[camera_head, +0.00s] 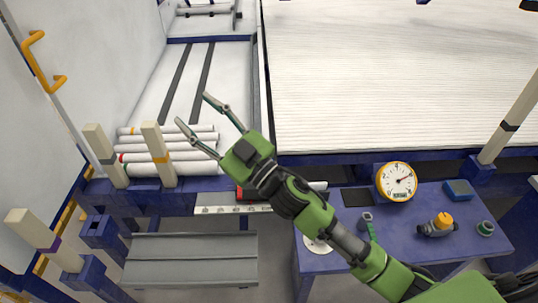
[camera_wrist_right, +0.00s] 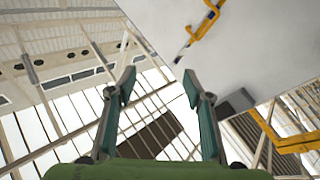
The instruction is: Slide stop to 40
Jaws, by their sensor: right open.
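A light measuring strip (camera_head: 225,210) with small dark marks runs along the front edge of the pipe rack. A small red block (camera_head: 246,195), perhaps the stop, sits at the strip's right part. My right forearm covers part of it, and I cannot read the scale. My right gripper (camera_head: 192,108) is open and empty, raised over the rack and pointing up and left, apart from the strip. Its two spread fingers also show in the right wrist view (camera_wrist_right: 158,76), against the wall and ceiling. My left gripper is not in view.
Several white pipes (camera_head: 170,163) with coloured bands lie beside upright posts (camera_head: 159,155) at the left. A blue bench (camera_head: 440,255) at right bears a round gauge (camera_head: 397,182) and small tools. A grey ribbed tray (camera_head: 190,262) is below the strip.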

